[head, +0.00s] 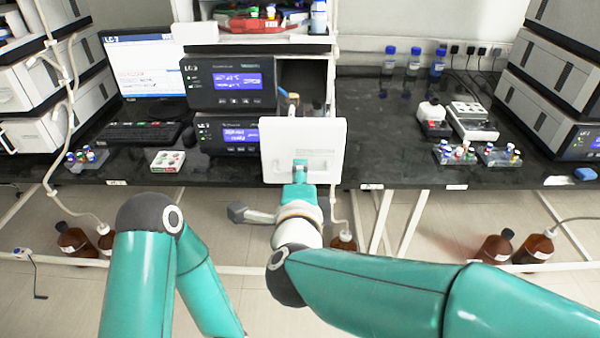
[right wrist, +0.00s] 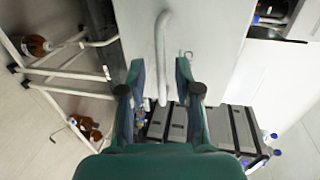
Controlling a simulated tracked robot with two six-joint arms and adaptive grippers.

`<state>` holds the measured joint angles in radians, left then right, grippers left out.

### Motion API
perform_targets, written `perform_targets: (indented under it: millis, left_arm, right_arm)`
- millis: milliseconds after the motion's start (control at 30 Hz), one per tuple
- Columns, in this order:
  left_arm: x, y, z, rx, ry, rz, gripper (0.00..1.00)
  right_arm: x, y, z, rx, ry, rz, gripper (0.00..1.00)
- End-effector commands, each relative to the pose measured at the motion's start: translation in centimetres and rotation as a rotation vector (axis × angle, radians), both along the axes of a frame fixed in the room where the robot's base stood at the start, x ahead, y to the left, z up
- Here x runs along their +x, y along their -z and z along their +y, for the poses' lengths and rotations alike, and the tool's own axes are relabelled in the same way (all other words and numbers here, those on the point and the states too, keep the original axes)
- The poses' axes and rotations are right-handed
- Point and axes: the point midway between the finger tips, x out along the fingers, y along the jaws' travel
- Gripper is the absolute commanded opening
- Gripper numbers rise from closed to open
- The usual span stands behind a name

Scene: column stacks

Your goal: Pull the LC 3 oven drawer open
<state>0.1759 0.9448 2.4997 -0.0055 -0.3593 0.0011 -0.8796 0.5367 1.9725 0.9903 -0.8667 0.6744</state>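The white LC 3 oven drawer front (head: 303,140) stands out in front of the middle instrument stack, with a dark opening (head: 300,75) behind and above it. In the right wrist view, its pale upright bar handle (right wrist: 163,55) runs down the middle of the white panel. My right gripper (head: 300,168) is at the lower middle of the panel. In the right wrist view, its fingers (right wrist: 160,68) are apart on either side of the handle, with visible gaps, so it is open. My left gripper is out of view; only its bent arm shows.
Two modules with blue displays (head: 230,84) stand left of the drawer, beside a monitor (head: 145,68) and keyboard (head: 125,135). Vial racks (head: 167,161) lie near the bench edge. Brown bottles (head: 495,247) stand on the floor.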

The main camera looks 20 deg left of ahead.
Motion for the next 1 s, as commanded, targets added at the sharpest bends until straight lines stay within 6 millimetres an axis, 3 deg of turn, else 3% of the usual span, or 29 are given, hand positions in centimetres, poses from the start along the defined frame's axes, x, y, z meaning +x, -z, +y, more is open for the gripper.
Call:
perform_targets:
  millis: [300, 500, 1000]
  left_arm:
    - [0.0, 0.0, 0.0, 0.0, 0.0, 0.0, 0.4]
    - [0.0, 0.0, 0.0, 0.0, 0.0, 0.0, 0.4]
    - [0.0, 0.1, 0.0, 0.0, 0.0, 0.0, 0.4]
  right_arm:
    - [-6.2, -1.3, -1.4, 0.0, -0.006, -0.001, 0.33]
    - [-8.7, -1.8, -2.0, 0.0, -0.006, 0.0, 0.33]
    - [-9.3, -1.8, -2.2, -0.001, -0.003, 0.002, 0.33]
